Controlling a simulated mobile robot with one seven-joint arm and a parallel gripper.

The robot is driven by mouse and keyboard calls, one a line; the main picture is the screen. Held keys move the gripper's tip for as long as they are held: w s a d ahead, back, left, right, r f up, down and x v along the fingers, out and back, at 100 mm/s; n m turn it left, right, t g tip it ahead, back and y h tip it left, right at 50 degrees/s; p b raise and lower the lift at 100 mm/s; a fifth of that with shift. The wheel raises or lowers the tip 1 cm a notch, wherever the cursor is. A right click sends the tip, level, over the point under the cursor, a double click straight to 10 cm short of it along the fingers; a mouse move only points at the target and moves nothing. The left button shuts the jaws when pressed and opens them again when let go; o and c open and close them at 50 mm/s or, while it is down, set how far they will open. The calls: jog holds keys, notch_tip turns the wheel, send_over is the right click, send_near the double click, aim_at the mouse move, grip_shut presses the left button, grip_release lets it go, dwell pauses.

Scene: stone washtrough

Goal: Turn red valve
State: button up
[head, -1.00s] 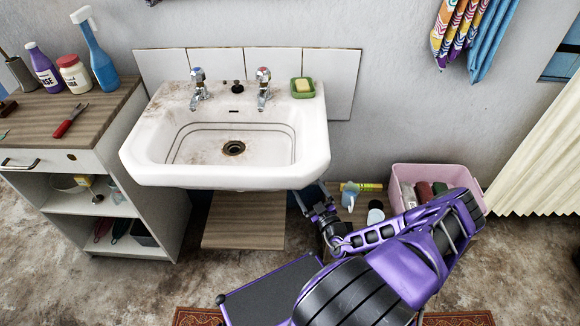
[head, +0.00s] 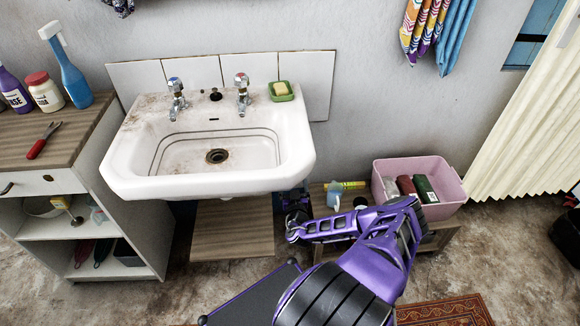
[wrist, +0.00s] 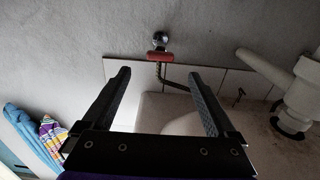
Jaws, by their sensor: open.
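The red valve handle (wrist: 160,56) shows in the wrist view, in front of a round metal fitting (wrist: 161,39) on the grey wall. A braided hose hangs from it in the picture. My gripper (wrist: 160,74) is open and empty. The valve appears between and beyond its two fingertips, apart from them. In the head view my gripper (head: 294,202) is at the lower right edge of the white sink (head: 130,165), partly hidden under it. The valve is hidden in the head view.
In the wrist view a white drain pipe (wrist: 270,70) is at the right, beside the sink's underside. In the head view a pink bin (head: 440,208) stands on a low wooden stand right of my arm. A cabinet (head: 150,230) is left of the sink.

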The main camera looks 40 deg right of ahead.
jog(key=b+x, duration=0.1)
jog(key=x, duration=0.6)
jog(key=shift+w, duration=0.4)
jog(key=shift+d, duration=0.15)
jog(key=c, duration=1.4)
jog(key=shift+o, duration=0.2)
jog(key=shift+n, duration=0.5)
jog(key=shift+s+n+p, duration=0.1)
jog(key=shift+n+p, duration=1.4)
jog(key=shift+n, duration=6.9)
